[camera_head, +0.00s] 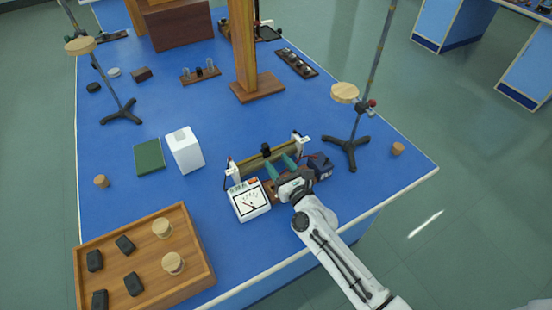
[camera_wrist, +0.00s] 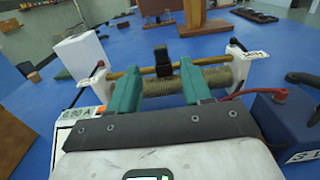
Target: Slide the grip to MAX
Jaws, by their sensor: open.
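The black grip (camera_wrist: 162,60) sits on a brass rod (camera_wrist: 205,62) above a wound coil (camera_wrist: 222,76), near the middle of the rod. In the head view the grip (camera_head: 266,149) stands between two white end posts. The right post (camera_wrist: 238,62) carries a small label (camera_wrist: 257,54) whose text I cannot read surely; the left post (camera_wrist: 97,85) is at the other end. My gripper (camera_wrist: 158,73), with green fingers, is open. Its fingertips lie on either side of the grip, on the near side of the coil. I cannot tell whether they touch anything. In the head view my gripper (camera_head: 280,168) comes from the front.
A meter (camera_head: 249,200) stands front left of the rod, and a dark blue box (camera_head: 320,166) with a red lead stands at right. A white block (camera_head: 185,150), a green book (camera_head: 149,157) and a wooden tray (camera_head: 195,248) are farther left.

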